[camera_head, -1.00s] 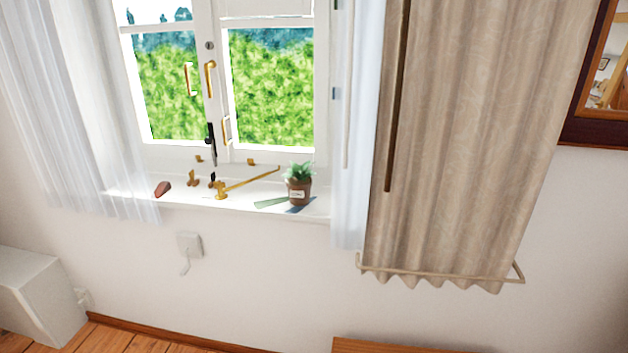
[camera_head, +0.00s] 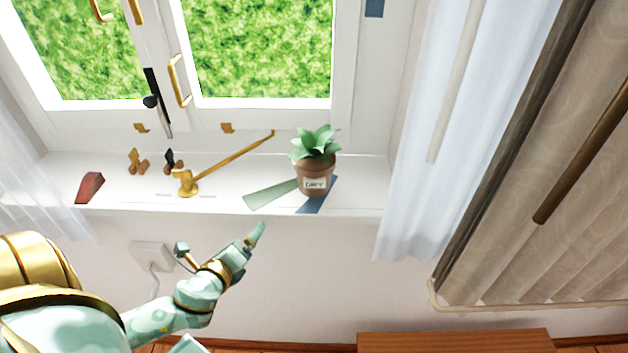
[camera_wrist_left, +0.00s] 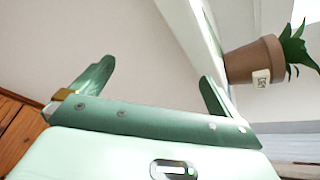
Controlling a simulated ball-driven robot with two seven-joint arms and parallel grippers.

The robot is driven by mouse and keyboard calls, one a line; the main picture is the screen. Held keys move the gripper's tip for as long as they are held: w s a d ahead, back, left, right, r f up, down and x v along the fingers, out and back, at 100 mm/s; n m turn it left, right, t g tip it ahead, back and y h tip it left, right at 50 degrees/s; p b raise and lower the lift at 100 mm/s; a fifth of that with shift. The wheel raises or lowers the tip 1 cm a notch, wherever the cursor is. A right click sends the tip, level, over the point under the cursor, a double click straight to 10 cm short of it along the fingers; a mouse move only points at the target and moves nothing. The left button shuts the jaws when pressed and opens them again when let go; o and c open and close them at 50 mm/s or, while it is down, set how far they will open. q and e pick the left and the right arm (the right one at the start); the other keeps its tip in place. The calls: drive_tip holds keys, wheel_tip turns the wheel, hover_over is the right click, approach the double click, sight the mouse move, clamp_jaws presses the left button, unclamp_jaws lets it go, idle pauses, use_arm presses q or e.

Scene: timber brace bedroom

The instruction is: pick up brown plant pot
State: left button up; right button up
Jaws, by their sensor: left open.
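The brown plant pot (camera_head: 315,181) stands upright on the white windowsill, with a green leafy plant in it and a white label on its front. In the left wrist view the pot (camera_wrist_left: 252,62) shows at the upper right, beyond one finger. My left gripper (camera_head: 220,243) is open and empty. It is below and to the left of the pot, in front of the sill's edge and apart from the pot. Its two fingers also show in the left wrist view (camera_wrist_left: 152,82), with nothing between them. My right gripper is not in view.
Left of the pot on the windowsill (camera_head: 350,200) are a brass window stay (camera_head: 230,163), small brass and black pieces, and a dark red wedge (camera_head: 89,188). A flat green piece (camera_head: 268,196) and a blue one lie by the pot. Curtains (camera_head: 420,130) hang at the right.

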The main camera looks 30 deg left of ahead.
use_arm(q)
drive_tip(key=w+d+r+m+t+h, duration=0.1)
drive_tip(key=d+r+m+t, duration=0.15)
drive_tip(key=r, duration=0.35)
drive_tip(key=w+d+r+m+t+h, duration=0.1)
drive_tip(key=r+m, duration=0.3)
drive_tip(key=r, duration=0.1)
drive_tip(key=m+t+h, duration=0.1)
drive_tip(key=m+h, duration=0.3)
drive_tip(key=m, duration=0.4)
approach(314, 159)
drive_tip(key=shift+n, duration=0.25)
drive_tip(key=w, duration=0.2)
drive_tip(key=w+f, duration=0.1)
drive_tip(key=w, duration=0.1)
drive_tip(key=shift+w+d+f, duration=0.1)
drive_tip(key=shift+w+f, duration=0.1)
drive_tip(key=shift+w, duration=0.15)
drive_tip(key=w, duration=0.5)
drive_tip(key=shift+w+d+r, duration=0.15)
drive_tip(key=shift+w, duration=0.2)
drive_tip(key=shift+s, duration=0.1)
drive_tip(key=c, duration=1.2)
drive_tip(key=shift+r, duration=0.15)
drive_tip(key=shift+c, duration=0.6)
